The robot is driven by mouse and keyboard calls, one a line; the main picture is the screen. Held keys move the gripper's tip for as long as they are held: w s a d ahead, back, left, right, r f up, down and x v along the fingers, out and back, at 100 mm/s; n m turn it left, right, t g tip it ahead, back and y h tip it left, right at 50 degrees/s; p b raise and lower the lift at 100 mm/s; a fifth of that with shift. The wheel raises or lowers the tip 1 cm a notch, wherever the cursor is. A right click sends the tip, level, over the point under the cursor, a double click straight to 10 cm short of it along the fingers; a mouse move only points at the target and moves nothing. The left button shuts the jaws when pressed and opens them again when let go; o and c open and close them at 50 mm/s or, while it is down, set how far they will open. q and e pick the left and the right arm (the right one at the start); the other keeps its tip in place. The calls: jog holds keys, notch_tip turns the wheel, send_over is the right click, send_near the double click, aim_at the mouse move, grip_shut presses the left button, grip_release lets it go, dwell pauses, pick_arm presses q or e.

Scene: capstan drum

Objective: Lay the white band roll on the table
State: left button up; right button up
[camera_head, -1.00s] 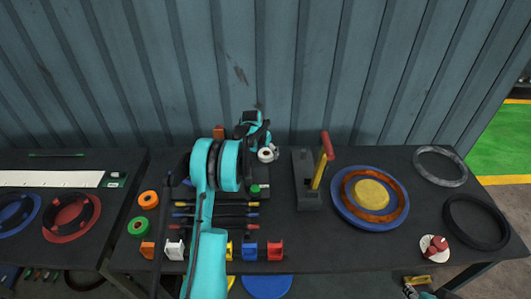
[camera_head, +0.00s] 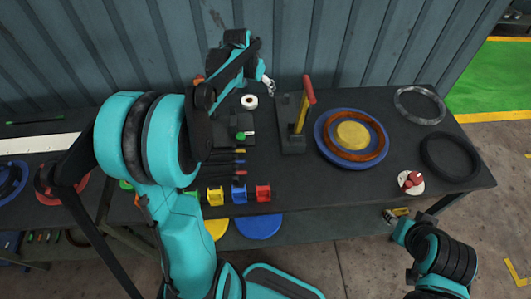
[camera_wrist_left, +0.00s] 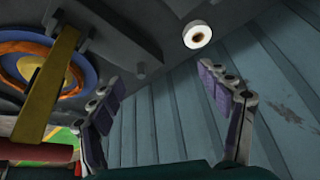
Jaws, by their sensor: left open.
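The white band roll (camera_head: 249,101) lies flat on the dark table (camera_head: 330,185), near its back edge, left of the lever stand. My left gripper (camera_head: 269,86) is open and empty, above and just right of the roll, apart from it. In the left wrist view the roll (camera_wrist_left: 197,36) shows its round face and brown centre, beyond the spread fingers of the left gripper (camera_wrist_left: 163,85). My right gripper (camera_head: 391,216) is small and low by the table's front edge; its jaws cannot be made out.
A stand with a red-topped yellow lever (camera_head: 302,110) rises just right of the left gripper. A blue disc with an orange ring (camera_head: 352,140) lies further right. Coloured blocks (camera_head: 239,194) line the front edge. The ribbed wall (camera_head: 350,45) stands close behind.

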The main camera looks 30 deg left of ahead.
pick_arm(q)
jog(key=s+d+r, duration=0.3)
jog(key=s+d, duration=0.4)
jog(key=s, duration=0.1)
jog(key=s+d+f+t, duration=0.1)
jog(key=s+d+f, duration=0.1)
jog(key=s+d, duration=0.3)
jog(key=s+d+f+t, duration=0.1)
jog(key=s+d, duration=0.3)
jog(key=s, duration=0.9)
jog(key=shift+s+d+f, duration=0.2)
jog(key=shift+d+f, duration=0.2)
jog(key=shift+f, duration=0.05)
